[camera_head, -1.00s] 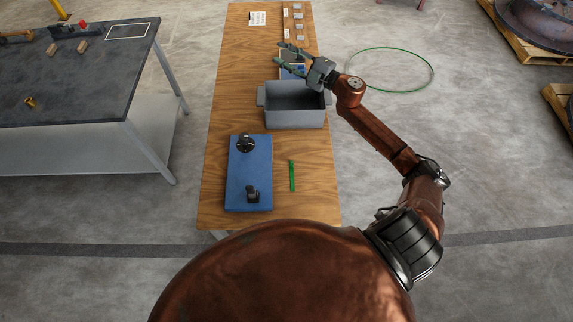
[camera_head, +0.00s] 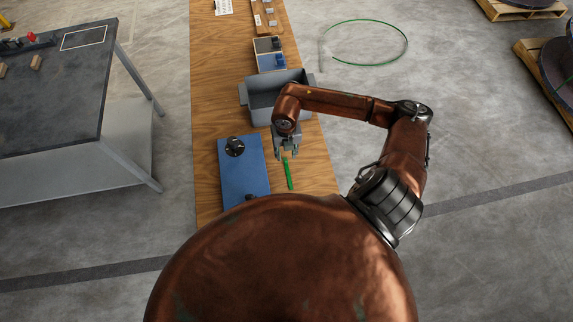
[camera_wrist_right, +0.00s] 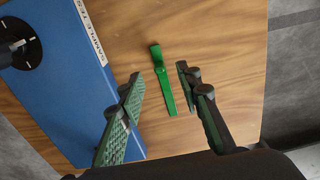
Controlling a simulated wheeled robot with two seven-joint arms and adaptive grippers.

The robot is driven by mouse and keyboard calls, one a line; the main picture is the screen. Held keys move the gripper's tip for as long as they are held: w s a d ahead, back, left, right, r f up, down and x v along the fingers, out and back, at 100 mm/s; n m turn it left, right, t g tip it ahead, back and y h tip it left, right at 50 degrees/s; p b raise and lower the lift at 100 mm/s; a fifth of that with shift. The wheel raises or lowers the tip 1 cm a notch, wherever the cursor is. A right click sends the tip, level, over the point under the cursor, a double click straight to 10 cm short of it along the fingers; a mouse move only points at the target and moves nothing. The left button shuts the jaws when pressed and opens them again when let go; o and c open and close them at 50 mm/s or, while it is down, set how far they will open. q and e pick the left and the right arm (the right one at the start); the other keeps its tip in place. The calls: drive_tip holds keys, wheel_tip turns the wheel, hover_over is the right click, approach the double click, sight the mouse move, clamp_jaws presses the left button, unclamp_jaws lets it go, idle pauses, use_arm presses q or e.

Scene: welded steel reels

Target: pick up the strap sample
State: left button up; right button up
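The strap sample is a short green strip (camera_head: 288,175) lying on the wooden table, just right of the blue board. It also shows in the right wrist view (camera_wrist_right: 164,82), ahead of the fingertips and between their lines. My right gripper (camera_head: 286,155) points down over the strap's far end. In the right wrist view its two fingers (camera_wrist_right: 161,83) are apart with nothing held, one on each side of the strap. I cannot tell the height left between fingertips and table. My left gripper does not show in either view.
The blue board (camera_head: 243,170) with black fixtures lies close on the left; its label shows in the wrist view. A grey bin (camera_head: 256,112) stands behind the gripper. A small tray (camera_head: 262,50) lies farther back. The table's right edge is near the strap.

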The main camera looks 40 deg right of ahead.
sight(286, 161)
drive_tip(key=f, duration=0.4)
drive_tip(key=shift+s+a+f+p, duration=0.2)
drive_tip(key=shift+f+p, duration=0.05)
drive_tip(key=shift+p, duration=0.1)
drive_tip(key=shift+f, duration=0.5)
drive_tip(key=c, duration=0.9)
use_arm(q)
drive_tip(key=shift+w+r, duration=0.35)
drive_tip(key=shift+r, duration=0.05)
use_arm(e)
drive_tip(key=shift+o, duration=0.2)
drive_tip(key=shift+r, duration=0.15)
